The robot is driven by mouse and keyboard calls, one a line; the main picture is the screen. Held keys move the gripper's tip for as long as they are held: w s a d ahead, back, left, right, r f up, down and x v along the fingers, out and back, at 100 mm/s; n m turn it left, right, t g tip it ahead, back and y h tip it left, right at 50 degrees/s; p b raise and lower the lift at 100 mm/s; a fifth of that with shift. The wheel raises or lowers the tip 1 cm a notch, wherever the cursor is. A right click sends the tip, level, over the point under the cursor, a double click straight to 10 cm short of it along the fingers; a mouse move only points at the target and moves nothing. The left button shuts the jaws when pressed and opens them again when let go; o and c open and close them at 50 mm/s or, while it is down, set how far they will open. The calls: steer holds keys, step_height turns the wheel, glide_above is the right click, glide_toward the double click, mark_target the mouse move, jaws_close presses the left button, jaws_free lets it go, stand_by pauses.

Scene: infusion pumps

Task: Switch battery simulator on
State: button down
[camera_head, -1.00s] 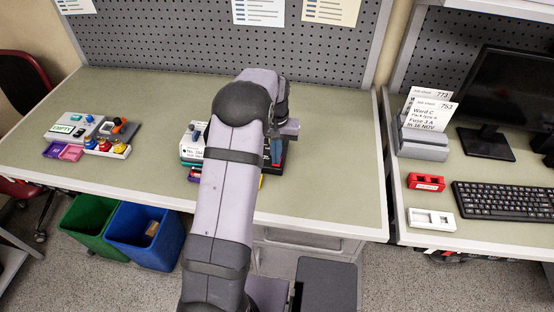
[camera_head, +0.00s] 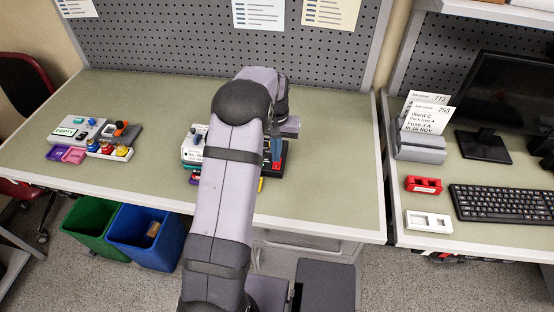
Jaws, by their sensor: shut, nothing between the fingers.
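My gripper (camera_head: 277,160) points down at the middle of the bench, partly hidden behind my own arm. Its fingers are shut and look empty. A black unit with red parts (camera_head: 284,150) sits right at the fingertips; I cannot tell whether they touch it. It may be the battery simulator, but no label on it is readable. Its switch cannot be made out. A white and teal device (camera_head: 189,150) stands left of my arm, its right side hidden by the arm.
At the bench's left are a grey device with an EMPTY sign (camera_head: 69,132), a dark box with an orange knob (camera_head: 121,129), pink-purple trays (camera_head: 68,155) and several coloured knobs. The bench's right part (camera_head: 335,170) is clear. A side desk holds a keyboard (camera_head: 500,203) and monitor.

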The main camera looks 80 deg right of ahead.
mark_target(276, 166)
steer(key=shift+r+p, duration=1.35)
steer(key=shift+r, duration=0.7)
